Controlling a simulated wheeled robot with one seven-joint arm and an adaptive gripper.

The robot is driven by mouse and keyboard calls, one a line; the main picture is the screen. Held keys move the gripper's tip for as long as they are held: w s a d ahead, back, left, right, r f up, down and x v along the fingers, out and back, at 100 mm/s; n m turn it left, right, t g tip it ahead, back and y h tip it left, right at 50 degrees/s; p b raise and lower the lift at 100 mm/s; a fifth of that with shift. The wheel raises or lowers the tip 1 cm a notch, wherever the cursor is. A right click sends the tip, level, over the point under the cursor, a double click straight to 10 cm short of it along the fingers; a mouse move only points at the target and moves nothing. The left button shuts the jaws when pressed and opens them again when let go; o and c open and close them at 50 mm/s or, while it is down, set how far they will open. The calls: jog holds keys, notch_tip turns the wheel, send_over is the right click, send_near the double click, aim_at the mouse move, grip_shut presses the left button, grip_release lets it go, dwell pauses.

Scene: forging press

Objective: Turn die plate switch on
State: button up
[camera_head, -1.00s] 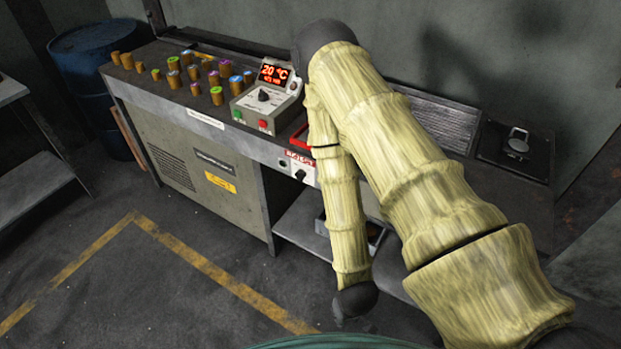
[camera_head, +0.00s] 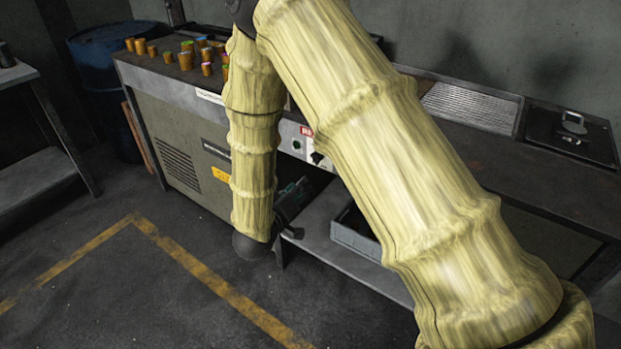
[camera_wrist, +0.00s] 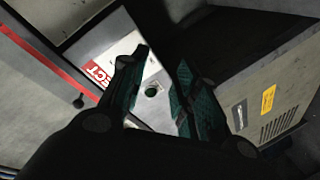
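A small light panel with a red label (camera_head: 306,131) is on the bench front. It carries a black knob (camera_head: 317,158) and a round dark button or socket (camera_head: 297,146). In the wrist view the round dark part (camera_wrist: 153,90) shows between my fingers, and a dark knob (camera_wrist: 80,102) shows at left. I cannot read which control is the die plate switch. My gripper (camera_wrist: 162,62) is open and empty, with its dark green fingers in front of the panel. In the head view my gripper (camera_head: 292,198) is small and dark below the panel, partly hidden.
Several orange cylinders with coloured tops (camera_head: 185,60) stand on the bench top. A grey bin (camera_head: 352,236) sits on the lower shelf. A blue barrel (camera_head: 105,65) and a side table (camera_head: 40,180) are at left. The marked floor in front is clear.

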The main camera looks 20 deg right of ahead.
aim_at(312, 159)
notch_tip(312, 159, up, 4)
jog(key=a+m+g+h+b, duration=0.1)
jog(key=a+h+b, duration=0.2)
jog(key=h+b, duration=0.1)
jog(key=b+x, duration=0.1)
jog(key=x, duration=1)
jog(key=shift+w, duration=0.2)
jog(key=c, duration=0.6)
